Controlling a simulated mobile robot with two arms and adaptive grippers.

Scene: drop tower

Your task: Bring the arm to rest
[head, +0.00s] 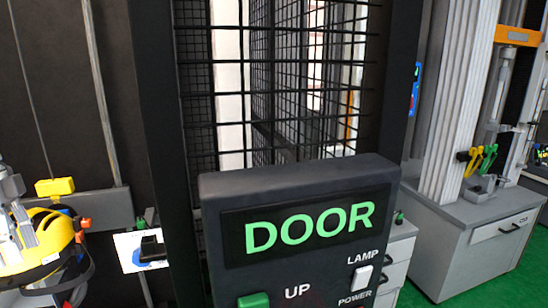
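Neither of my grippers can be made out in the head view. A dark control box (300,173) fills the lower middle, close to me. Its display (309,228) reads DOOR in green letters. Below it are a green button (253,300) beside the word UP and a white LAMP switch (363,277). The lower part of the box is cut off by the frame. Grey metallic parts (14,200) show at the left edge; I cannot tell what they belong to.
A black mesh cage (300,80) stands behind the box. A yellow object with dark straps (45,240) is at the lower left. On the right a grey cabinet (480,245) stands on green floor (408,300), with yellow and green-handled tools (480,160) above it.

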